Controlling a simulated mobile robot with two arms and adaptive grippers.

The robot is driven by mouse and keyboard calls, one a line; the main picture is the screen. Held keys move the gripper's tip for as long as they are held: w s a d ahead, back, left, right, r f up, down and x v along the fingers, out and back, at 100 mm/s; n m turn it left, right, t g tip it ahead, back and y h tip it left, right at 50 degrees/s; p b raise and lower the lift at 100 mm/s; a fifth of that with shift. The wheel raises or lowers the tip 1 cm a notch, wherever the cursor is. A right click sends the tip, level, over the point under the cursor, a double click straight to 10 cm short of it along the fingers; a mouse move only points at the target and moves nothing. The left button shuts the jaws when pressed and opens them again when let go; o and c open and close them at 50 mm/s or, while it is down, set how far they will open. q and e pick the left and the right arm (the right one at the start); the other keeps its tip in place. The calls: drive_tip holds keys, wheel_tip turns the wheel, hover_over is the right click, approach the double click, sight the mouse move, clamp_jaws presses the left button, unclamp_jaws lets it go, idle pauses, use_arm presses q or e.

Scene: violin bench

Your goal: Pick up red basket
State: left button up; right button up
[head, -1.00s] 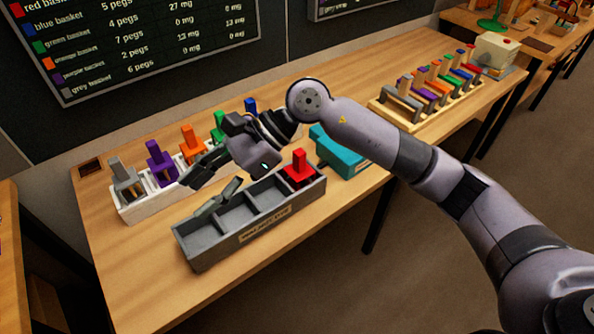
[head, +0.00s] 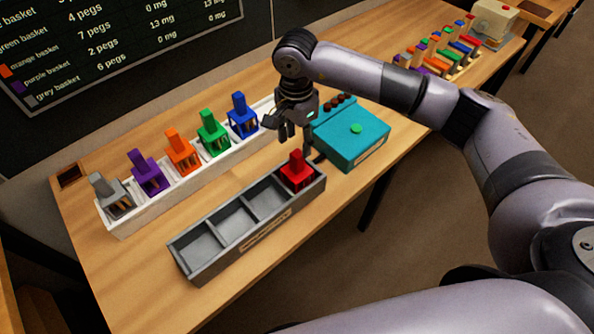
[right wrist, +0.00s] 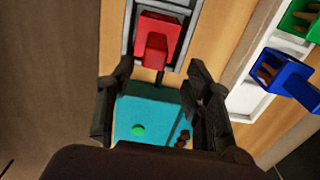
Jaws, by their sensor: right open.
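The red basket (head: 297,172) stands upright in the right end compartment of the grey divided tray (head: 217,262) in the head view. Its raised handle block points up. My right gripper (head: 297,142) is above and just behind the red basket, pointing down, apart from it as far as I can see. In the right wrist view the red basket (right wrist: 157,38) lies ahead of the open, empty fingers of my right gripper (right wrist: 158,80). My left gripper is not in view.
A white rack (head: 128,229) holds grey, purple, orange, green and blue baskets behind the tray. A teal box (head: 350,155) with a green button stands right of the tray. A rack of coloured pieces (head: 440,55) is at the far right. The tray's other compartments are empty.

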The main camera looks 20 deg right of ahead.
sight(296, 151)
wheel_tip(296, 151, down, 3)
drive_tip(key=shift+r+p, duration=0.15)
drive_tip(key=shift+p, duration=0.15)
drive_tip(key=shift+s+f, duration=0.1)
drive_tip(key=shift+f, duration=0.1)
drive_tip(key=f+p, duration=0.2)
drive_tip(key=f, duration=0.1)
drive_tip(key=f+p, duration=0.1)
drive_tip(key=shift+s+f, duration=0.15)
drive_tip(key=shift+s, duration=0.15)
drive_tip(key=shift+f, duration=0.3)
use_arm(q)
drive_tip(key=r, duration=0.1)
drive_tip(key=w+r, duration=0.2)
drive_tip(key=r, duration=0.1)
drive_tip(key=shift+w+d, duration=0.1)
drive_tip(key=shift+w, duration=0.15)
use_arm(e)
drive_tip(key=shift+c, duration=0.3)
drive_tip(key=c, duration=0.4)
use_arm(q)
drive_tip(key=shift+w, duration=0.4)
use_arm(e)
clamp_jaws()
